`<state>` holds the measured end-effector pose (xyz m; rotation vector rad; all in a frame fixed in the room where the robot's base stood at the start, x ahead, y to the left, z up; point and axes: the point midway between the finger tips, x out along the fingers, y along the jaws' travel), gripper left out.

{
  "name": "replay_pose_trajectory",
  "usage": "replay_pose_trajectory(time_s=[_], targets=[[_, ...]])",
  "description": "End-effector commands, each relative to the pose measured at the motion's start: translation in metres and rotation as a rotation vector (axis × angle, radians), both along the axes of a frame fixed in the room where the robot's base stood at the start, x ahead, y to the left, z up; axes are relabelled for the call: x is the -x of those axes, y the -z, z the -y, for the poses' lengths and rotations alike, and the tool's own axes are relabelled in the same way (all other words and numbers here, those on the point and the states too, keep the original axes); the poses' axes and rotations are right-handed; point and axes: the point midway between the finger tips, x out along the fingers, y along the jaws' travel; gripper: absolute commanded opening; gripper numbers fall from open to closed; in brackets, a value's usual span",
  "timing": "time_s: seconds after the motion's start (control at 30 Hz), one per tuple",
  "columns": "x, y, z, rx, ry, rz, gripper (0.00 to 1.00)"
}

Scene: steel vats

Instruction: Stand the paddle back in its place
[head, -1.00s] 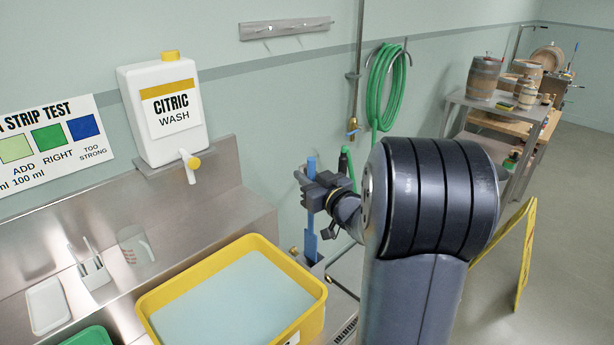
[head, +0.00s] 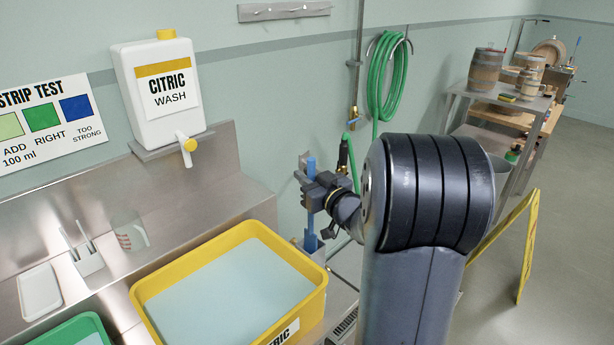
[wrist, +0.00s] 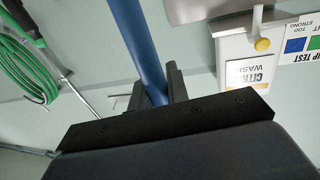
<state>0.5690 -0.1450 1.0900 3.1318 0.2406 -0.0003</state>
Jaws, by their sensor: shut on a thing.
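My gripper (head: 318,192) is shut on the blue paddle's shaft (head: 311,165), which it holds about upright. The wide blue lower part of the paddle (head: 310,238) hangs below the jaws, beside the far right corner of the yellow tub. Its lower end meets a grey steel holder (head: 314,258) and is hidden there; I cannot tell whether it touches the bottom. In the wrist view the blue shaft (wrist: 138,45) runs between the dark fingers (wrist: 152,93).
The yellow tub (head: 142,292) of pale liquid stands left of the paddle. A white citric wash bottle (head: 160,90) stands on a shelf. A green hose (head: 388,75) hangs on the wall. A yellow floor sign (head: 528,245) and a steel rack (head: 520,130) stand to the right.

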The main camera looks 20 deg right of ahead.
Motion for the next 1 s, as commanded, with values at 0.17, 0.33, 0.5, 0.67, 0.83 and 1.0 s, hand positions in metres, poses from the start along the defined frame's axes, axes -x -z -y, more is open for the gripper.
replay_pose_trajectory(time_s=[0.17, 0.33, 0.5, 0.67, 0.83, 1.0], targets=[[0.000, 0.011, 0.000, 0.000, 0.000, 0.000, 0.00], [0.000, 0.020, 0.000, -0.001, 0.000, 0.000, 0.00], [0.000, 0.029, 0.000, -0.001, 0.000, 0.000, 0.00], [0.000, 0.037, 0.000, -0.001, 0.000, 0.000, 0.00], [0.000, 0.045, 0.000, -0.001, 0.000, 0.000, 0.00], [0.000, 0.054, 0.000, -0.001, 0.001, 0.000, 0.00]])
